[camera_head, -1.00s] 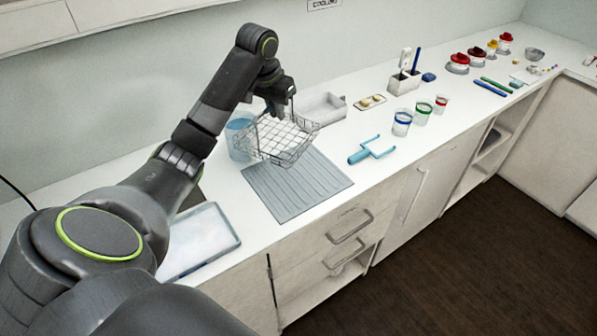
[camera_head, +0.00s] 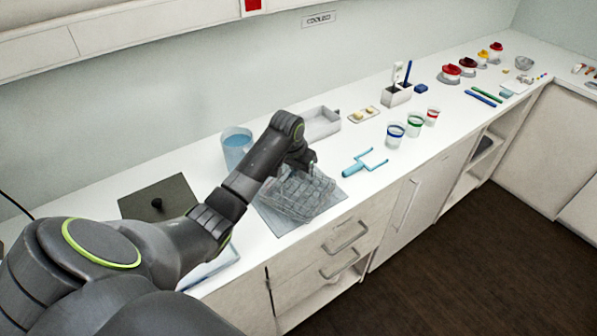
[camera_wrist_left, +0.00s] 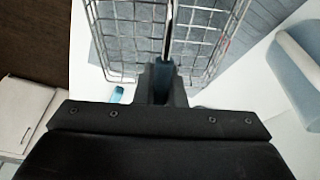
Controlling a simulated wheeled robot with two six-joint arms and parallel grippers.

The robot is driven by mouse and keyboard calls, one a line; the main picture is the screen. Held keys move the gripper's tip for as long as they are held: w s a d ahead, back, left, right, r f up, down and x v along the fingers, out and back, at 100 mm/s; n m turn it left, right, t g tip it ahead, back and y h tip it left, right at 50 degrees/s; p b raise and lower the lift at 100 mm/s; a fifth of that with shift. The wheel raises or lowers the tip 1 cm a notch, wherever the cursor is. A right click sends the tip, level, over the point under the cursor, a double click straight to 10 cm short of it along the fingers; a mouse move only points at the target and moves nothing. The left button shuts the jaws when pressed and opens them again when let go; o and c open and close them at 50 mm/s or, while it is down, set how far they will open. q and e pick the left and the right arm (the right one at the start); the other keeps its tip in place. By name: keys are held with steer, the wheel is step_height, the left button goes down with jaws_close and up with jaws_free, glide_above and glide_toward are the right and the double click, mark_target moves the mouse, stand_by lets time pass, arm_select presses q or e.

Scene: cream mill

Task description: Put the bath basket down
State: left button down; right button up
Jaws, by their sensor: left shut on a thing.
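The wire bath basket (camera_head: 297,194) is over the grey ribbed mat (camera_head: 272,214) on the white counter, in the head view. I cannot tell whether its bottom touches the mat. In the left wrist view the basket's wire mesh (camera_wrist_left: 215,40) fills the top middle, with the ribbed mat (camera_wrist_left: 262,28) behind it. My left gripper (camera_head: 303,163) is at the basket's upper edge; in the left wrist view its fingers (camera_wrist_left: 163,80) are shut on the basket. My right gripper is not in view.
A white tray (camera_head: 318,124) lies farther back. A blue forked tool (camera_head: 362,163) lies to the right, near several colour-rimmed cups (camera_head: 414,125). A dark plate with a knob (camera_head: 158,198) is at left.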

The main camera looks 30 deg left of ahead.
arm_select(q)
steer(key=shift+f, duration=0.6)
steer(key=c, duration=1.5)
jaws_free()
steer(key=shift+f, duration=0.1)
steer(key=b+v, duration=0.1)
steer(key=v, duration=1.1)
steer(key=shift+b, duration=0.4)
